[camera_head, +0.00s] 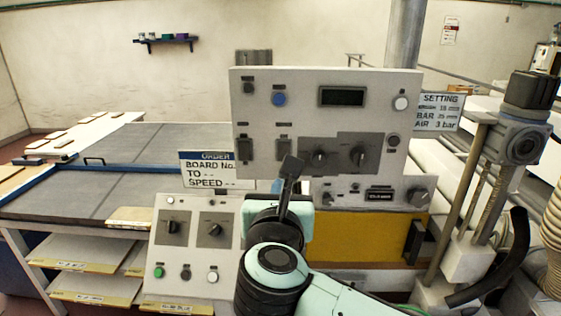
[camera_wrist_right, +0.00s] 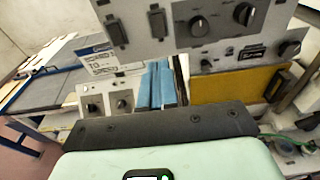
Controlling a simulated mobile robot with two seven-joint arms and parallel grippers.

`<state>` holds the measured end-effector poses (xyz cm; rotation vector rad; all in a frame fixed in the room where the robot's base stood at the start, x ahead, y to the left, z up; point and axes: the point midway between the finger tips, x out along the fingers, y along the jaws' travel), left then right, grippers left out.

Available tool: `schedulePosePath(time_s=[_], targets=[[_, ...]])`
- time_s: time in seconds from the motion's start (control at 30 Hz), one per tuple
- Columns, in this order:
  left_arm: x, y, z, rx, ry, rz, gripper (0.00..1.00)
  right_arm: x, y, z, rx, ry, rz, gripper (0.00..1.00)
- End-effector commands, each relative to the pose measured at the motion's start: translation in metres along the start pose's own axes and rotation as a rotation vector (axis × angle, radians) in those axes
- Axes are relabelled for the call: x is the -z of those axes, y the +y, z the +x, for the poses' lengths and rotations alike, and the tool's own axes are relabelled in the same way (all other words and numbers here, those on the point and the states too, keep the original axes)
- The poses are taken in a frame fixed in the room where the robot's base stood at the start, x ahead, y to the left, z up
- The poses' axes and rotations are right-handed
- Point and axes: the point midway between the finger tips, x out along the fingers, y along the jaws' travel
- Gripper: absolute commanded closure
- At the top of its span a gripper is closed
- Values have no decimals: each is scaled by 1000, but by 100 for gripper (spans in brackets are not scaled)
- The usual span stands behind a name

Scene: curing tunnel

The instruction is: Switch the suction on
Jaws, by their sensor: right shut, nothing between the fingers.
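An upright grey control panel (camera_head: 325,120) carries a blue button (camera_head: 279,99), a white button (camera_head: 401,103), a dark display, two dark rocker-like switches (camera_head: 245,149) and two black knobs (camera_head: 339,157). A lower panel (camera_head: 195,245) at left has two knobs and several buttons, one green (camera_head: 159,272). The labels are too small to read, so I cannot tell which control is the suction. My right gripper (camera_head: 291,168) is shut and empty, in front of the big panel's lower edge. The same knobs and switches show in the right wrist view (camera_wrist_right: 199,26). My left gripper is not in view.
A small panel (camera_head: 368,195) with a knob (camera_head: 418,196) sits above a yellow plate (camera_head: 360,238) at right. An order sign (camera_head: 208,170) hangs left of the big panel, a setting sign (camera_head: 439,112) right. A post with a motor stands at far right.

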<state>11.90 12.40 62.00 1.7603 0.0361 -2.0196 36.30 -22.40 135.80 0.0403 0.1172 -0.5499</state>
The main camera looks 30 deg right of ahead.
Motion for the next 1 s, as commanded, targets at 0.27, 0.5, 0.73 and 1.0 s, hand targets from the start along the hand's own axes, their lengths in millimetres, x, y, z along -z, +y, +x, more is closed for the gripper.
schedulePosePath(time_s=[0.27,0.5,0.73,1.0], targets=[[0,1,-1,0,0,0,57,1,0,5,1,1,-5,100],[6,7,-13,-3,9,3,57,-1,0,42,3,2,-7,100],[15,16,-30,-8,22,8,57,-2,1,93,2,1,-7,100],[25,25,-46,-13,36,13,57,-2,0,132,1,-1,-6,100]])
